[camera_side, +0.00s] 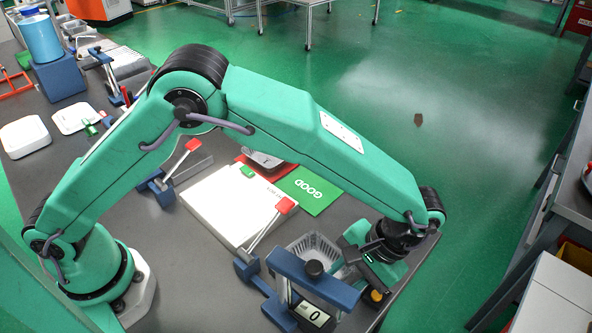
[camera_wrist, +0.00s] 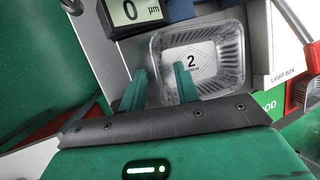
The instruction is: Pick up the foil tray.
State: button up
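The foil tray (camera_wrist: 238,62) is a shallow, silvery, see-through tray with ribbed walls. In the wrist view it lies ahead of my gripper (camera_wrist: 160,75), and a "2" label shows at its floor. My gripper is open, with a gap between its two green fingers. The left finger appears outside the tray's left wall and the right finger overlaps its inside; I cannot tell whether either touches. In the side view the tray (camera_side: 306,244) sits on the grey bench, partly hidden behind a blue gauge frame, with my gripper (camera_side: 350,256) at its right.
A blue gauge frame (camera_side: 302,275) with a display reading 0 (camera_side: 313,313) stands close to the tray; the display also shows in the wrist view (camera_wrist: 140,10). A white light box (camera_side: 230,205), a green GOOD mat (camera_side: 308,190) and red-tipped levers (camera_side: 285,205) lie beyond.

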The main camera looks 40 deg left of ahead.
dwell(0.4)
grip_shut()
